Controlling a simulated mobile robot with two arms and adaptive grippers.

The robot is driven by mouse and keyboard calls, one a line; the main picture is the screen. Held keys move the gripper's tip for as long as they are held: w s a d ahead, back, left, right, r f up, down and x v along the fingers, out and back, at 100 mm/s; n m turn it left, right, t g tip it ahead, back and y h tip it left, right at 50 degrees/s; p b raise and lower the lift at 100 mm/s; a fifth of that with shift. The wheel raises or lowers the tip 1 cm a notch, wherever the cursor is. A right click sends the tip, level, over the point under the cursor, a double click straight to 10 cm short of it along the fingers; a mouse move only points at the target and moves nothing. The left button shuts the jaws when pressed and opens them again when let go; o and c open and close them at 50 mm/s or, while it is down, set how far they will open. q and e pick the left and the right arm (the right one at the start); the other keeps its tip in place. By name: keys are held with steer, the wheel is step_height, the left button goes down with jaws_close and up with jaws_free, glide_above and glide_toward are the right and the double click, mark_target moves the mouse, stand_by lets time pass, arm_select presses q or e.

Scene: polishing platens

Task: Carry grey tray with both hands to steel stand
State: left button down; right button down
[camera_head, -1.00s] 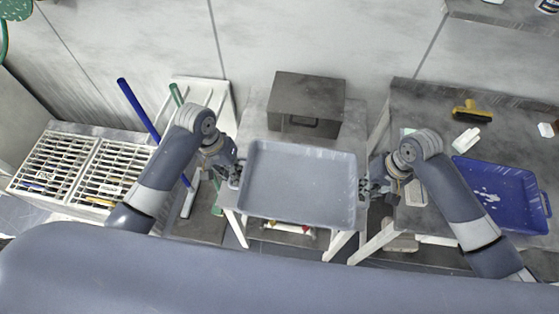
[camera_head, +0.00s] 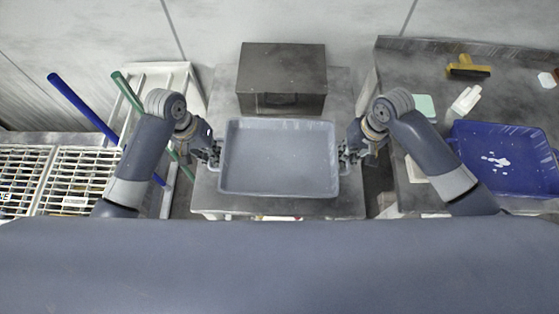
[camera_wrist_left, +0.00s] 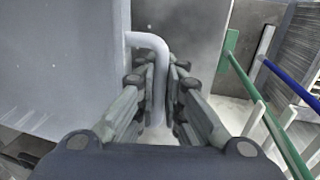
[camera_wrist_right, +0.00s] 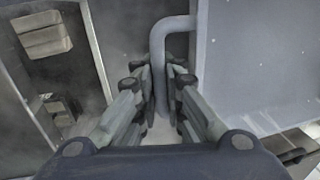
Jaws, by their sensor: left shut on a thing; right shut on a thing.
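The grey tray (camera_head: 278,158) is a shallow rectangular pan, empty, in the middle of the head view. My left gripper (camera_head: 215,153) is shut on the handle at its left end; the bent handle bar shows between the fingers in the left wrist view (camera_wrist_left: 158,85). My right gripper (camera_head: 345,156) is shut on the right handle, also seen in the right wrist view (camera_wrist_right: 172,85). The tray looks about level over a grey-topped stand (camera_head: 300,207), probably the steel stand. I cannot tell whether it touches the top.
A dark metal box (camera_head: 282,78) stands on the same top, just behind the tray. A bench at right holds a blue tub (camera_head: 505,158), a yellow-handled brush (camera_head: 467,67) and a white bottle (camera_head: 466,100). White slatted racks (camera_head: 65,178) and blue and green poles (camera_head: 82,107) are at left.

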mark_target(219, 168)
arm_select(q)
steer(key=shift+a+f, duration=0.1)
steer(key=shift+a, duration=0.2)
arm_select(e)
steer(key=shift+d+f, duration=0.15)
steer(key=shift+d, duration=0.15)
